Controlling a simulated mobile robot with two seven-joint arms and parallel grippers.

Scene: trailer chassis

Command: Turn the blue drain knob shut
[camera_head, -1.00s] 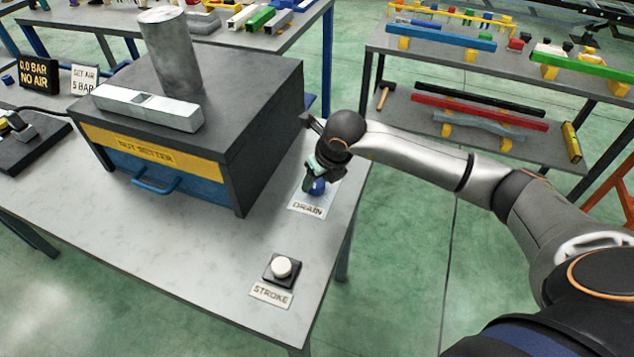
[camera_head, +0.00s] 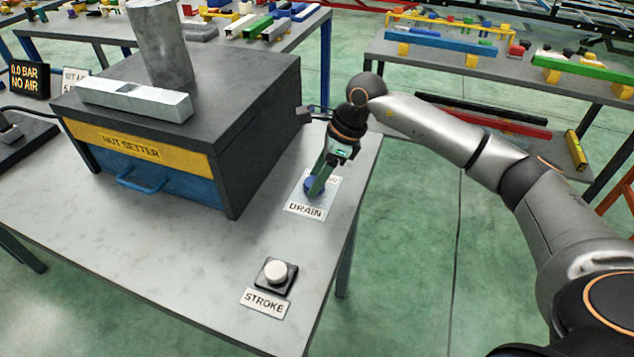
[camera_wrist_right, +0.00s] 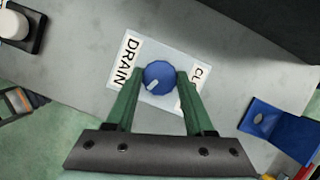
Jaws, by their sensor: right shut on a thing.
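The blue drain knob (camera_head: 312,187) sits on a white plate (camera_head: 300,211) marked DRAIN, near the right edge of the grey table. In the right wrist view the round knob (camera_wrist_right: 159,76) has a pale pointer mark on its top, slanting toward the lower left. My right gripper (camera_head: 318,180) reaches down to the knob from above. In the wrist view its two green fingers (camera_wrist_right: 158,88) are shut on the knob, one on each side. Lettering on the plate beside the knob is partly hidden by a finger. My left gripper is not in view.
The dark nut setter box (camera_head: 190,120) with a blue drawer stands left of the knob. A white STROKE button (camera_head: 275,273) is in front. A display (camera_head: 29,80) reads 0.0 BAR, NO AIR. A blue bracket (camera_wrist_right: 275,130) shows in the wrist view.

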